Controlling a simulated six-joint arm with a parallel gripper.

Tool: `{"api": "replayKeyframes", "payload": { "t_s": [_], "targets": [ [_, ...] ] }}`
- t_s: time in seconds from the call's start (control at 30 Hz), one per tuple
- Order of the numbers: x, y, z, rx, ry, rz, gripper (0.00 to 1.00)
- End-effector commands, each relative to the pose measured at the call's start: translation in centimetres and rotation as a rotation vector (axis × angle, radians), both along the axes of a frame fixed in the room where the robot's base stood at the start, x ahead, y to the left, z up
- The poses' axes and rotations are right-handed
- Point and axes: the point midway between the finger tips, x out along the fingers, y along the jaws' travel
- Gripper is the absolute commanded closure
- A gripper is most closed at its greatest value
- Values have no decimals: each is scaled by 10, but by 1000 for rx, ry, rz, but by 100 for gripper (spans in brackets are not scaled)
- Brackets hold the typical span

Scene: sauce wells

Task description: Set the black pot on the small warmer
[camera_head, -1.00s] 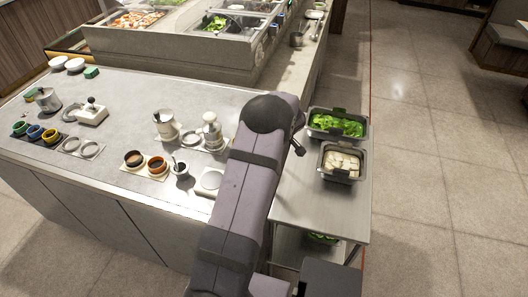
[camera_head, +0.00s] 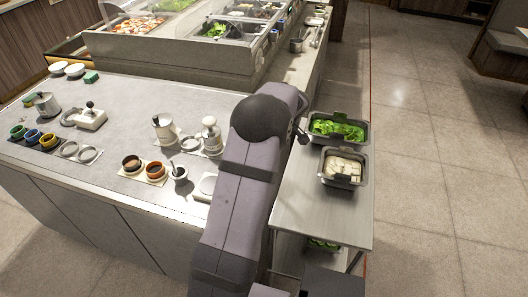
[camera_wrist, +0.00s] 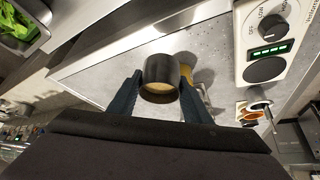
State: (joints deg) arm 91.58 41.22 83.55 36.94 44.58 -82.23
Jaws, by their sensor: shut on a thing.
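My gripper (camera_wrist: 161,84) is shut on the black pot (camera_wrist: 160,70), with one finger on each side of it in the wrist view. The pot is a dark cylinder with a tan round end towards the camera; what is inside is not clear. A white device with a dial, a lit green display and a dark disc (camera_wrist: 265,68) is at the right of the wrist view, apart from the pot. It looks like the small warmer and seems to match the white square unit (camera_head: 207,186) beside my arm in the head view. There my arm hides the gripper and pot.
A small cup with a spoon (camera_head: 179,174) and two dark cups on a mat (camera_head: 155,171) stand left of the white unit. Two white-and-metal dispensers (camera_head: 211,134) stand behind. Pans of greens (camera_head: 338,129) and pale food (camera_head: 342,167) are on the right-hand counter.

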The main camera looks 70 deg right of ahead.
Motion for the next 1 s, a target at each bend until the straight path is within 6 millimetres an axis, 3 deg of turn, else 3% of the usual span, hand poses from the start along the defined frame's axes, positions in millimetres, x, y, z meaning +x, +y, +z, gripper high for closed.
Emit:
{"api": "replayKeyframes", "payload": {
  "t_s": [0.2, 0.57, 0.83, 1.0],
  "targets": [
    [0, -1, 27, -4, 1, 0, 81],
    [10, 2, 45, -1, 1, 18, 81],
    [57, 13, 78, -1, 0, 103, 81],
    [97, 48, 87, 4, 1, 175, 81]
  ]
}}
